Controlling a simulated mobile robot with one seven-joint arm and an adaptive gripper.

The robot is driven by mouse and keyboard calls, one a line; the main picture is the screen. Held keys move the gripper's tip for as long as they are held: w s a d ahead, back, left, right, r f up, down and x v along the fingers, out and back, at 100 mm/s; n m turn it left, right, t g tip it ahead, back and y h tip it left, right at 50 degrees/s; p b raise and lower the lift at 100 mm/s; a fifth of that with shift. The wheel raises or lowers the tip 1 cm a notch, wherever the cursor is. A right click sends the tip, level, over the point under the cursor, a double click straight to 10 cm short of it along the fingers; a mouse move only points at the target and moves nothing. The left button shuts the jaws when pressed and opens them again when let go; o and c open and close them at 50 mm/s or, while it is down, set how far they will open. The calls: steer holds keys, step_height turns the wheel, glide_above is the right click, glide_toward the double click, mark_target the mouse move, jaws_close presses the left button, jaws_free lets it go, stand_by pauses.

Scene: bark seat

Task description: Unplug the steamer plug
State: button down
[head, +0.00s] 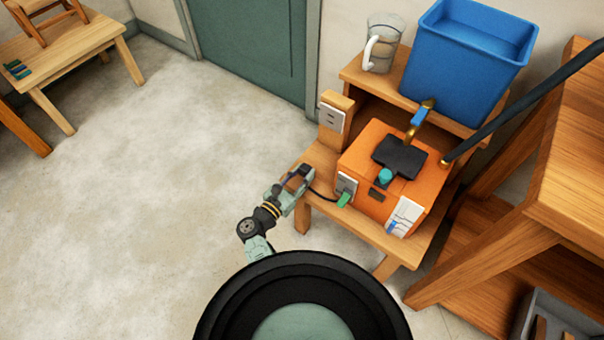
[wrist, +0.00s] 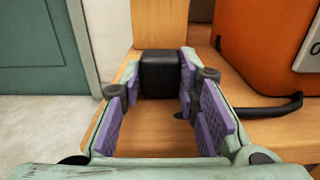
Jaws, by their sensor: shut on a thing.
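The black steamer plug (wrist: 160,74) is between the purple pads of my gripper (wrist: 160,100) in the wrist view. My gripper is shut on it. Its black cord (wrist: 268,109) leads off to the right. In the head view my gripper (head: 303,175) is at the left edge of the wooden stand, and the cord runs from it towards the orange steamer box (head: 414,178). The wall-type socket plate (head: 332,117) is on a wooden post behind and above my gripper, with no plug seen in it. The plug's prongs are hidden.
A blue tub (head: 465,65) and a clear jug (head: 381,45) stand on the upper shelf. A black hose (head: 520,105) rises right from the steamer. A wooden rack (head: 570,180) stands at the right. The floor (head: 150,190) at the left is clear.

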steer(key=c, duration=1.1)
jaws_free()
steer(key=v, duration=1.2)
